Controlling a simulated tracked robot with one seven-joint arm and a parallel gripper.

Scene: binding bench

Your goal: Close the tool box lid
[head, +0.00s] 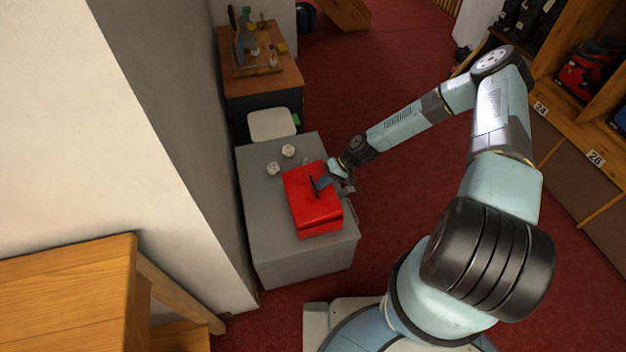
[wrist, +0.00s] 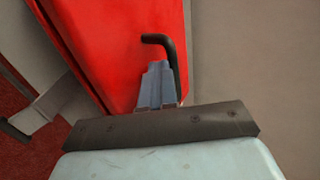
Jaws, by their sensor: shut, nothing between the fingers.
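The red tool box (head: 312,208) stands on a grey bench (head: 262,235). Its lid lies over the body, with a dark line along the near edge in the head view; I cannot tell whether it is fully down. A black bent handle (wrist: 162,40) shows on the red lid (wrist: 115,45) in the wrist view. My gripper (wrist: 158,85) is shut and empty, its fingertips over the red lid beside the handle. In the head view my gripper (head: 322,183) reaches the box from the right; I cannot tell whether it touches the lid.
Small white items (head: 288,151) lie on the bench behind the box. A white chair (head: 271,124) and a wooden-topped table (head: 285,80) with bottles stand beyond. A grey wall (head: 190,130) runs close along the left. Shelves (head: 570,110) stand at right, with open red floor between.

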